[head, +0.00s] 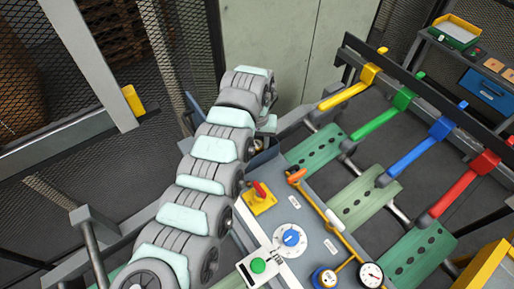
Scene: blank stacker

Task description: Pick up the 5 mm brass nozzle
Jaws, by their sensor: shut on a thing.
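I cannot make out the 5 mm brass nozzle in the head view. My grey and pale-green arm runs up from the bottom left and bends down near the top middle. Its far end passes behind its own links, beside the left end of the control panel (312,233). My gripper's fingers are hidden there, so neither they nor anything between them shows.
The panel carries a red switch on a yellow base (262,199), a blue knob (291,238), a green button (258,265), gauges and a yellow pipe. Green perforated plates (316,146) and coloured bars lie to the right. A yellow-rimmed tray (455,30) stands top right.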

